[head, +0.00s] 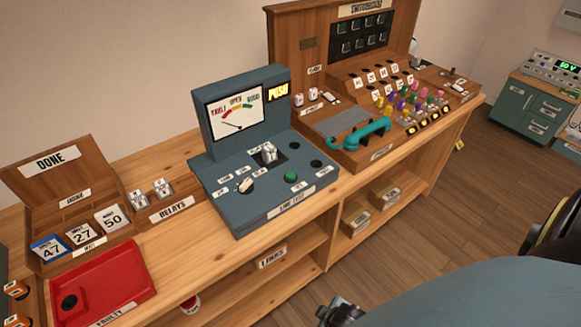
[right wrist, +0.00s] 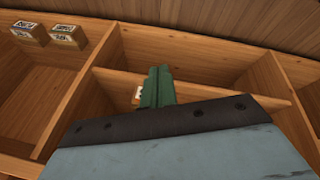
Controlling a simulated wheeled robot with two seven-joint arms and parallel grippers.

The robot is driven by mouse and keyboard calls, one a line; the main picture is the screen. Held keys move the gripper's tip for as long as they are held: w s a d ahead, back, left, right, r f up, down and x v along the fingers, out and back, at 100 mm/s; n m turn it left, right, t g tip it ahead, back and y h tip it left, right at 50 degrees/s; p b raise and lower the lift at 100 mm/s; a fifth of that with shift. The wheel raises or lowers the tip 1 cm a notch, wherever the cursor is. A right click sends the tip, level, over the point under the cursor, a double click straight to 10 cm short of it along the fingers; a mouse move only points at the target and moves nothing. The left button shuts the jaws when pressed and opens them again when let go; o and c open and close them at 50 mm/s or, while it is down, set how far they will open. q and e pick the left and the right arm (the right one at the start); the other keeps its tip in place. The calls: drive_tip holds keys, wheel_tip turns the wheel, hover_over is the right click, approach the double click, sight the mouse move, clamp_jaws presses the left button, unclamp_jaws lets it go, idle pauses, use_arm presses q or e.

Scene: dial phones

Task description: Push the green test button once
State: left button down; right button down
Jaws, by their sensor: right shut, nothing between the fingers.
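The green test button (head: 291,177) sits on the sloping top of the blue-grey line test box (head: 262,212), right of its front middle. It stands clear and nothing touches it. A small light block (head: 269,153) stands in the dark square behind it. The box's meter (head: 237,109) has its needle at the left, and a yellow PUSH sign (head: 278,93) is lit beside it. My right gripper (right wrist: 158,86) shows in the right wrist view with its green fingers together and empty, in front of the bench's lower shelves. In the head view my right arm is at the bottom right, away from the button. My left gripper is out of view.
A teal handset (head: 362,139) lies on the wooden switchboard right of the box. Left are the relays rack (head: 171,208), a DONE box (head: 88,188) and a red FAULTY tray (head: 125,277). Open shelves lie under the bench's front edge (head: 300,212).

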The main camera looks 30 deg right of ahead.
drive_tip(key=w+r+n+t+h+p, duration=0.15)
drive_tip(key=w+r, duration=0.25)
drive_tip(key=r, duration=0.8)
drive_tip(key=w+d+r+t+p, duration=0.1)
drive_tip(key=w+r+t+p, duration=0.2)
drive_tip(key=r, duration=0.9)
drive_tip(key=w+r+t+h+p, duration=0.1)
drive_tip(key=w+r+p, duration=0.1)
drive_tip(key=w+r, duration=0.65)
drive_tip(key=w+a+r+n+t+y, duration=0.3)
drive_tip(key=w+r+n+t+y, duration=0.15)
drive_tip(key=r+n, duration=0.5)
drive_tip(key=w+a+r+n+t+y, duration=0.4)
drive_tip(key=w+r+n+t, duration=0.15)
drive_tip(key=r+n, duration=0.45)
drive_tip(key=w+d+f+n+g+y, duration=0.1)
drive_tip(key=w+d+f+n+g, duration=0.2)
drive_tip(key=f+n+g, duration=0.5)
drive_tip(key=w+d+f+n+g+y, duration=0.1)
drive_tip(key=w+d+f+n, duration=0.2)
drive_tip(key=n, duration=0.9)
drive_tip(key=d+f+n+g+h, duration=0.2)
drive_tip(key=d+f+h, duration=0.2)
drive_tip(key=d, duration=0.5)
drive_tip(key=shift+d+f+h+p, duration=0.25)
drive_tip(key=shift+d+h+p, duration=0.05)
drive_tip(key=shift+d+p, duration=0.15)
